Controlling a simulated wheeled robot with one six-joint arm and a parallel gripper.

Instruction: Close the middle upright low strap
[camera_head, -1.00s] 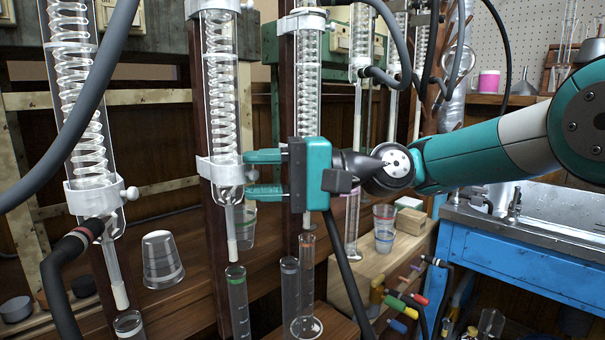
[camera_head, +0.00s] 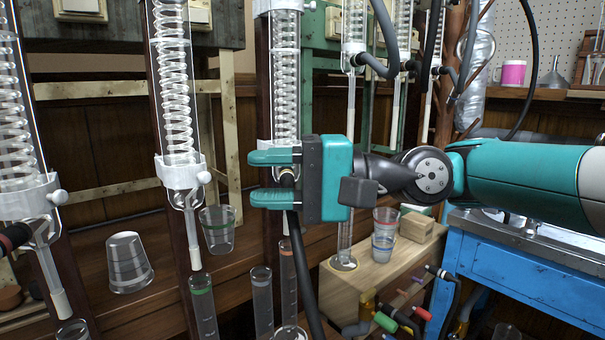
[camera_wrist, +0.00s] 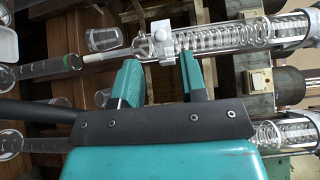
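The middle upright (camera_head: 187,232) carries a coiled glass condenser (camera_head: 175,85). Its white low strap (camera_head: 180,173) sits round the lower end of the glass, with a small knob (camera_head: 203,177) on its right side. The front of the strap lies against the glass; whether it is latched I cannot tell. My gripper (camera_head: 252,177) is open and empty to the right of the strap, clear of the knob, in front of the right upright. In the wrist view the strap (camera_wrist: 164,40) lies just beyond my gripper's (camera_wrist: 160,65) parted fingertips.
A right condenser (camera_head: 285,80) stands behind my gripper. A left condenser with a strap (camera_head: 28,198) is at the left edge. Graduated cylinders (camera_head: 203,305) and an upturned cup (camera_head: 128,262) stand below. A wooden box (camera_head: 375,280) and blue bench (camera_head: 515,265) are at right.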

